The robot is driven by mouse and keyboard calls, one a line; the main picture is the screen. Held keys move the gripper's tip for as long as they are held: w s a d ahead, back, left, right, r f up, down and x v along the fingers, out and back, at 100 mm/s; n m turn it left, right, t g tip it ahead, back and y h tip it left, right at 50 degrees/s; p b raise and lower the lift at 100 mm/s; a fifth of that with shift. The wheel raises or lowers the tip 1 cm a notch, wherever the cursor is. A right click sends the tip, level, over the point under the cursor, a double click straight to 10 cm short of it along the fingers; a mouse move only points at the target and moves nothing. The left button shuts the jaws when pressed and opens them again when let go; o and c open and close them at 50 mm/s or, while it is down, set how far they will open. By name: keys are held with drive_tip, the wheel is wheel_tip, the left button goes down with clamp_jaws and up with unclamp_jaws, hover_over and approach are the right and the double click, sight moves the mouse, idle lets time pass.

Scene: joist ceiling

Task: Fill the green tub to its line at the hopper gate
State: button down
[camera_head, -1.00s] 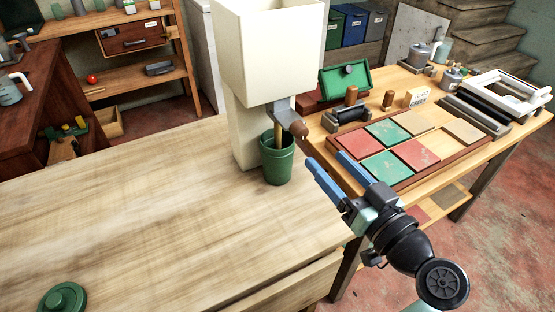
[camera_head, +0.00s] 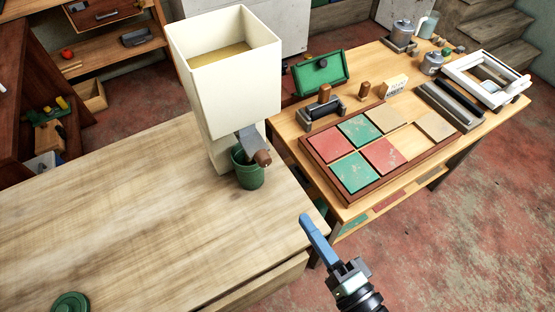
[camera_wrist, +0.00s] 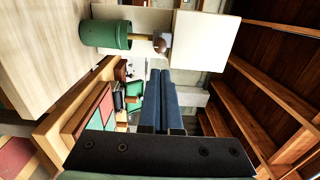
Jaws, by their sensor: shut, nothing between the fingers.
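The green tub (camera_head: 248,172) stands upright on the pale wooden table, under the spout of the cream hopper (camera_head: 222,85). The hopper's open top shows tan material inside. The gate (camera_head: 249,142) is a grey metal piece with a brown knob (camera_head: 263,158) over the tub. In the wrist view, a thin tan stream (camera_wrist: 137,37) runs between the gate and the mouth of the tub (camera_wrist: 105,34). I cannot make out the fill line or the level inside. My gripper (camera_head: 304,217) has its blue fingers shut and empty, in front of the tub and to its right, clear of the gate.
A green lid (camera_head: 70,303) lies at the table's front left. A second table on the right holds a tray of coloured tiles (camera_head: 318,165), an open green box (camera_head: 321,74) and a white frame (camera_head: 487,78). The pale table's middle is clear.

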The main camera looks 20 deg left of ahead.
sight(266, 163)
drive_tip(key=p+x, duration=0.2)
drive_tip(key=x, duration=1)
drive_tip(key=shift+w+a, duration=0.2)
drive_tip(key=shift+a, duration=0.15)
drive_tip(key=b+x, duration=0.1)
drive_tip(key=x, duration=0.2)
drive_tip(key=shift+w+a+f+b, duration=0.1)
drive_tip(key=shift+w+a+b, duration=0.1)
drive_tip(key=shift+b, duration=0.1)
drive_tip(key=shift+r, duration=0.25)
drive_tip(key=shift+s, duration=0.1)
